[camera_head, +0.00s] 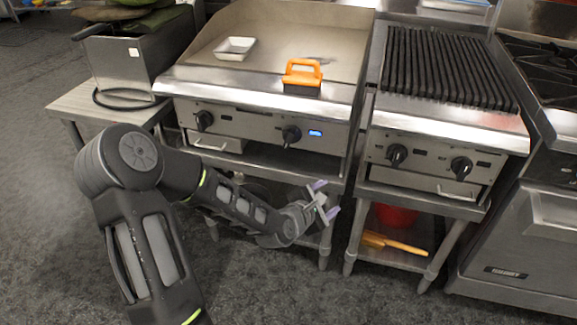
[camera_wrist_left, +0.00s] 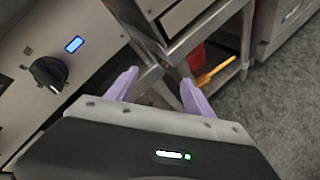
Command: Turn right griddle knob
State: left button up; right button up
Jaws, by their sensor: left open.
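The griddle (camera_head: 285,45) has two black knobs on its front panel. Its right knob (camera_head: 291,134) sits just left of a lit blue display (camera_head: 315,133). In the left wrist view the right knob (camera_wrist_left: 48,72) shows at the left, below and left of the blue display (camera_wrist_left: 74,44). My left gripper (camera_head: 326,200) is open and empty, with pale purple fingertips. It is below and to the right of the right knob, apart from it, in front of the stand. In the left wrist view its fingers (camera_wrist_left: 157,88) point past the panel toward the lower shelves. My right gripper is not in view.
The griddle's left knob (camera_head: 204,120) is farther left. A white tray (camera_head: 235,48) and an orange-handled tool (camera_head: 302,76) rest on the griddle. A charbroiler (camera_head: 445,110) with two knobs stands to the right. A red pot (camera_head: 396,215) and an orange-handled utensil (camera_head: 392,243) are on its lower shelf.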

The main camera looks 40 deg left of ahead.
pick_arm(q)
jog(key=a+r+n+t+y+b, duration=0.3)
jog(key=a+n+y+b, duration=0.15)
jog(key=a+n, duration=0.4)
jog(key=n+y+b, duration=0.1)
jog(key=n+b, duration=0.2)
send_near(288, 140)
jog(key=w, duration=0.2)
jog(key=shift+w+a+f+t, duration=0.25)
jog(key=shift+a+f+t, duration=0.1)
jog(key=shift+a+t, duration=0.05)
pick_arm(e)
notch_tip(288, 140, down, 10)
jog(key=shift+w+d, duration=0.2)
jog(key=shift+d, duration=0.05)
pick_arm(q)
jog(key=b+x, duration=0.4)
jog(key=x, duration=0.3)
jog(key=shift+f, duration=0.2)
jog(key=shift+w+a+r, duration=0.1)
jog(key=shift+w+a, duration=0.1)
jog(key=shift+w, duration=0.2)
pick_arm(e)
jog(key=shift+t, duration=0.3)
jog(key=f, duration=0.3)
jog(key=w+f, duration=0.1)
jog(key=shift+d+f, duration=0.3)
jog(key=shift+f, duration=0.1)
pick_arm(q)
jog(key=shift+c, duration=0.3)
